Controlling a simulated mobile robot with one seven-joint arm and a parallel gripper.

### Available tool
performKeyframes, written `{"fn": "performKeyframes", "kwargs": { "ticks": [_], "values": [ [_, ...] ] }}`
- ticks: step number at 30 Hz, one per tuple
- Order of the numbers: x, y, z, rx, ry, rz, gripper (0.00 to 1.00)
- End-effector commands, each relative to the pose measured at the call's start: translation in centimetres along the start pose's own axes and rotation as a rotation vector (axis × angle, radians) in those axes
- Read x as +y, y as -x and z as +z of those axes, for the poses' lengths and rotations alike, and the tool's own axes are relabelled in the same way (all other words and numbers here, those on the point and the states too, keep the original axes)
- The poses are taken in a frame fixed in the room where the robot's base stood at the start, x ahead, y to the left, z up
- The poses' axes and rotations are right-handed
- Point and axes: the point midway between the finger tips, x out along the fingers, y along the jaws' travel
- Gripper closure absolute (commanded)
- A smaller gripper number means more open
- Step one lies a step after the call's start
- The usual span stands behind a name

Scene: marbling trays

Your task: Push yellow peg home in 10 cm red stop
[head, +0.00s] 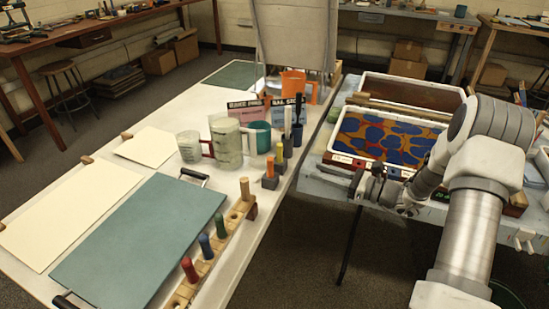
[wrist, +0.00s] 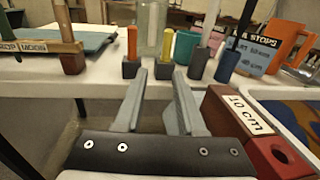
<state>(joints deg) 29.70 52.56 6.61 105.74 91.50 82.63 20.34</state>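The yellow peg (wrist: 187,47) stands upright in a dark grey block on the white table, ahead of my gripper. In the head view, the yellow peg (head: 279,153) is near the table's right edge. The red stop (wrist: 282,158), labelled "10 cm", is close at the lower right of the wrist view, beside my gripper. Its red face has a dark round hole with no peg visible in it. My gripper (wrist: 162,85) is open and empty, its two fingers apart. In the head view, my gripper (head: 362,187) is beside the tray bench, apart from the yellow peg.
An orange peg (wrist: 132,42) in its block (wrist: 131,69) stands left of the yellow one. Dark-handled tools in blocks, an orange jug (wrist: 286,46) and a sign stand to the right. A marbling tray (head: 333,146) lies beyond my gripper. A floor gap separates table and bench.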

Motion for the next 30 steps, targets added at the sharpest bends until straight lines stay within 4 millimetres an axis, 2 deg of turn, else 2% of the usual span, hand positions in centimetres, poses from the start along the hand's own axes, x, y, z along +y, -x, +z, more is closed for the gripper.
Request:
{"fn": "performKeyframes", "kwargs": {
  "ticks": [1, 5, 18, 21, 28, 30],
  "values": [
    [-0.3, 0.1, -0.7, -0.010, -0.013, -0.014, 0.61],
    [-0.7, -0.6, -1.0, -0.021, -0.024, -0.027, 0.61],
    [-0.8, -9.6, -0.9, -0.019, -0.022, -0.024, 0.61],
    [-0.9, -11.0, -0.8, -0.019, -0.021, -0.025, 0.61],
    [-1.0, -12.5, -0.6, -0.018, -0.022, -0.026, 0.61],
    [-1.1, -13.5, -0.5, -0.019, -0.020, -0.024, 0.61]
  ]
}}
